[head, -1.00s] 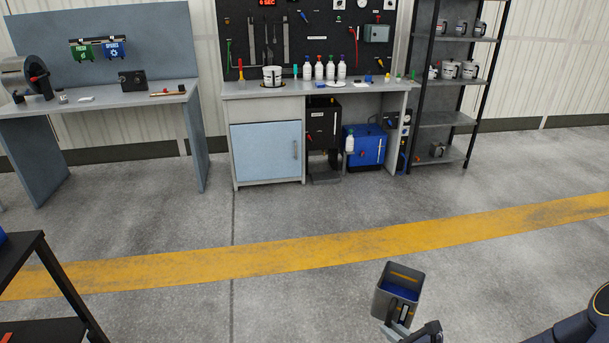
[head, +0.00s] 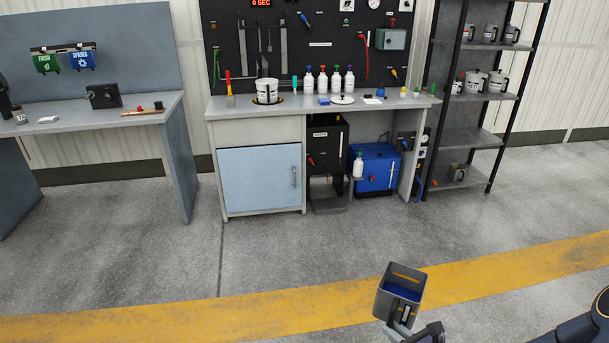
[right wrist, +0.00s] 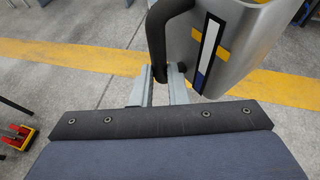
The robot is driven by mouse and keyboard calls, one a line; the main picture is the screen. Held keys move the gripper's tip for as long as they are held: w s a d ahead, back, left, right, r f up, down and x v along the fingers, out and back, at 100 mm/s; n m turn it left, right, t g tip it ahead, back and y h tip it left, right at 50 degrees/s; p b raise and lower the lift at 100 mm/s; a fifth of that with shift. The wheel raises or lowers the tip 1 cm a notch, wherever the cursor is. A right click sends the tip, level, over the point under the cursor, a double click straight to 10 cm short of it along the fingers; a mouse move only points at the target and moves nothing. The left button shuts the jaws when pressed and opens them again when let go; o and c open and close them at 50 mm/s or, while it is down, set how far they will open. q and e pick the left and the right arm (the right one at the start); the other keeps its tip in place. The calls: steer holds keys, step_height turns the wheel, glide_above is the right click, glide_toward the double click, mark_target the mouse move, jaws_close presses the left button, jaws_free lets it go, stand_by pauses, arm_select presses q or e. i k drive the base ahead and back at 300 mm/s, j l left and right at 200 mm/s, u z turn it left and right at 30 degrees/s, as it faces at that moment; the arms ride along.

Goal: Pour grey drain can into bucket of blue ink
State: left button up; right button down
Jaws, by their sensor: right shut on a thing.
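The grey drain can (head: 397,297) is a square, open-topped can with blue liquid inside, held roughly upright above the floor. My right gripper (head: 405,329) is shut on its handle. In the right wrist view, the fingers (right wrist: 160,88) close around the dark handle, beside the can's grey wall (right wrist: 235,45) with its white, black and blue strip. A white bucket (head: 267,91) stands on the workbench, well ahead of the can. Its contents and ink colour cannot be made out. My left gripper is not in view.
The workbench (head: 250,113) also carries several bottles (head: 335,80). A blue box (head: 374,170) and a black unit (head: 326,145) stand under it. A shelf rack (head: 478,135) with several pots is at right, another table (head: 90,117) at left. The floor between is clear, crossed by a yellow stripe (head: 190,325).

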mark_target(268, 89)
steer(key=i, duration=1.4)
steer(key=i+u, duration=0.15)
steer(key=i, duration=0.3)
steer(key=i+l+u, duration=0.2)
steer(key=i, duration=0.2)
steer(key=i+l+u, duration=0.15)
steer(key=i, duration=0.25)
steer(key=i+l+u, duration=0.2)
steer(key=i+u, duration=0.15)
steer(key=i+l+u, duration=0.7)
